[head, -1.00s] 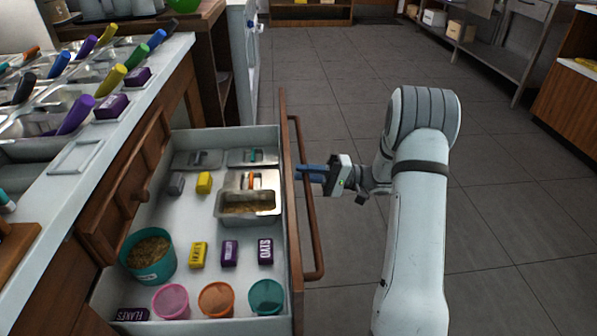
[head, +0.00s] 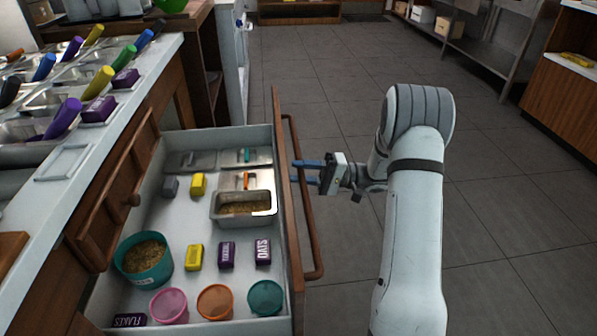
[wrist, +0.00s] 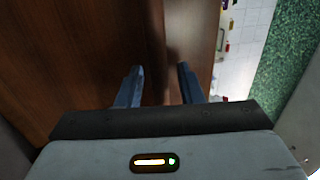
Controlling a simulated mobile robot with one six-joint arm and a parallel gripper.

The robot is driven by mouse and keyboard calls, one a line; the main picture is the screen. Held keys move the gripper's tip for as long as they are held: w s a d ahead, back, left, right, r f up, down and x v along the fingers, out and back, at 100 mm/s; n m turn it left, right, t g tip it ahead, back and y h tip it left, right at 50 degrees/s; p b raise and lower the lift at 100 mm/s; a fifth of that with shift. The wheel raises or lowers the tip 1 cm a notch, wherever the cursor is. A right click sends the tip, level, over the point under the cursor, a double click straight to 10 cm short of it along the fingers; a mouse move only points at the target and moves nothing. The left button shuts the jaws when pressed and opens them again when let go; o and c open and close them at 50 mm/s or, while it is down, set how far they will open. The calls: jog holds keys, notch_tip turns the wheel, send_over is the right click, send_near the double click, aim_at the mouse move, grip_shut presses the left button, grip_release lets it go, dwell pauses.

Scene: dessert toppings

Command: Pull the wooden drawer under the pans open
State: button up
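The wooden drawer (head: 281,190) under the pans stands pulled far out, its pale inside showing. Its long brown handle bar (head: 312,236) runs along the outer face of the front. My gripper (head: 296,171) is at the handle, coming from the right. Its two blue fingers are apart, one farther and one nearer along the bar, and they reach across it. In the wrist view my gripper (wrist: 160,72) also shows its fingers apart, with brown wood (wrist: 182,40) beyond and between them. Whether a finger touches the bar, I cannot tell.
The drawer holds a metal pan (head: 243,206), a teal tub (head: 143,258), several cups and small labelled blocks. The counter (head: 62,178) with pans and coloured handles is at left. Grey floor (head: 510,200) is free to the right.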

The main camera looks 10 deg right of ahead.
jog(key=d+f+p, duration=0.1)
jog(key=d+p, duration=0.1)
jog(key=d, duration=0.5)
jog(key=shift+d+f, duration=0.25)
jog(key=shift+d, duration=0.1)
jog(key=shift+s, duration=0.1)
jog(key=s+a+r+g+h+p, duration=0.2)
jog(key=s+a+r+h+p, duration=0.1)
jog(key=s+r+p, duration=0.3)
jog(key=s+a+r+g+h+p, duration=0.1)
jog(key=s+a+r+h+p, duration=0.3)
jog(key=r, duration=0.5)
jog(key=s+a+r+g+h+p, duration=0.1)
jog(key=s+r+g+h+p, duration=0.2)
jog(key=r+p, duration=0.35)
jog(key=s+d+r+t+h+p, duration=0.2)
jog(key=s+r+t+h+p, duration=0.2)
jog(key=r+p, duration=0.4)
jog(key=s+d+r+t+h+p, duration=0.3)
jog(key=s+r+h+p, duration=0.3)
jog(key=s+r+p, duration=0.3)
notch_tip(320, 180, up, 4)
jog(key=shift+s+t, duration=0.2)
jog(key=shift+t, duration=0.2)
